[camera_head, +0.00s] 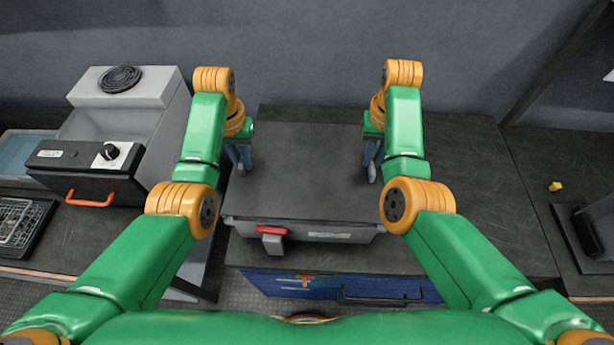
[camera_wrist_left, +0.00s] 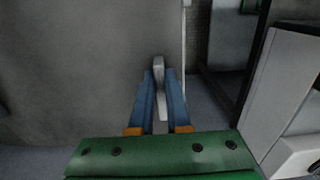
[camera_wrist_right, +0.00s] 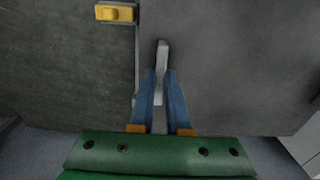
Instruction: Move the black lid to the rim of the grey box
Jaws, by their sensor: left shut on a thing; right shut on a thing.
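The black lid (camera_head: 305,165) is a broad flat dark plate in the middle of the head view, over the grey box (camera_head: 345,236). Only the box's front shows, with a red catch (camera_head: 270,230) and a pale label. My left gripper (camera_head: 241,168) is shut on a light grey handle at the lid's left side, seen in the left wrist view (camera_wrist_left: 159,75). My right gripper (camera_head: 372,172) is shut on the matching handle at the right side, seen in the right wrist view (camera_wrist_right: 162,62). I cannot tell whether the lid touches the box rim, which is hidden beneath it.
A grey machine (camera_head: 125,125) with a black knob and orange handle stands on the left. Dark worktop (camera_head: 470,185) lies clear to the right. A small yellow piece (camera_head: 555,186) lies farther right. A blue drawer front (camera_head: 340,285) is below the box.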

